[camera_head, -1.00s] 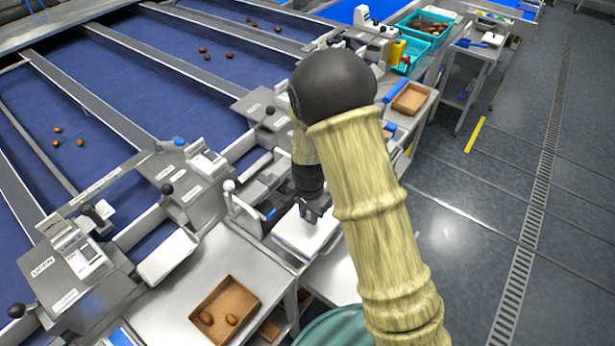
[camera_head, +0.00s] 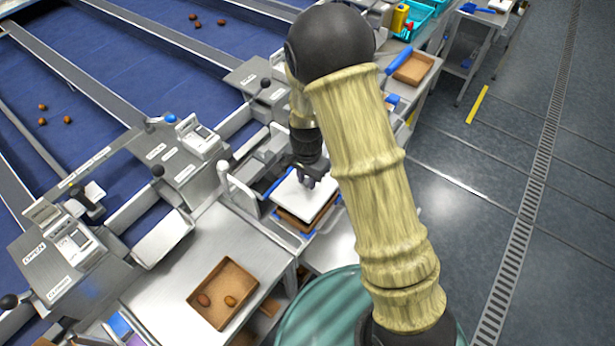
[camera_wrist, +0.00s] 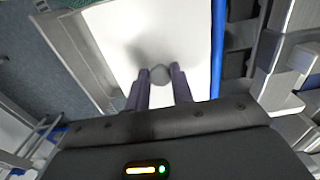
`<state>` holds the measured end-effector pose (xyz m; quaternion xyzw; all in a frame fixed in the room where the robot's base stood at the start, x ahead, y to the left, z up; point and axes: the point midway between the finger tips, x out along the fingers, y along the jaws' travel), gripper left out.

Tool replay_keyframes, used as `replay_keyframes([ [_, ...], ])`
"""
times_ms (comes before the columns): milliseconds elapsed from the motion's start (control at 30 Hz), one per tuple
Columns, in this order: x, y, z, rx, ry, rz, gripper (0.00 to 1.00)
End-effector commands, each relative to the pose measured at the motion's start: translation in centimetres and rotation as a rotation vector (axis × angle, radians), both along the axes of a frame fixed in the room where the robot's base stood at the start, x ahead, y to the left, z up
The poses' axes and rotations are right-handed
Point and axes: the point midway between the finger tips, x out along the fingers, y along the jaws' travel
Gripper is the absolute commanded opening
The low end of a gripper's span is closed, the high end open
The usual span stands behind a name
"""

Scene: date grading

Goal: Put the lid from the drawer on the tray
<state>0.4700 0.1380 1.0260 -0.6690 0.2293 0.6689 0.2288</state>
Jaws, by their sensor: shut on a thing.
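A white lid (camera_head: 293,199) with a grey knob (camera_wrist: 157,75) hangs from my gripper (camera_head: 307,179). In the wrist view my gripper's two fingers (camera_wrist: 160,84) are shut on the knob, and the flat white lid (camera_wrist: 130,40) spreads around them. In the head view a brown tray (camera_head: 309,226) with blue edging shows from under the lid's near side. The lid covers most of this tray, and I cannot tell whether the two touch. My arm hides part of the area to the right.
A brown tray (camera_head: 196,315) with two dates stands on the steel table (camera_head: 165,300) at the lower left. Another brown tray (camera_head: 414,68) stands farther back. A teal round bin (camera_head: 315,312) stands in front.

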Motion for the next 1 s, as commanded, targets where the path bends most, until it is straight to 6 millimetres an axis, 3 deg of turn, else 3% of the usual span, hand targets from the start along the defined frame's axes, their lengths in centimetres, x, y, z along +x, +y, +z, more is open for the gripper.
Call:
replay_keyframes([
  [600,0.0,0.0,-5.0,0.001,0.001,-0.001,0.02],
  [1000,0.1,-0.2,-5.4,0.0,0.0,-0.004,0.02],
])
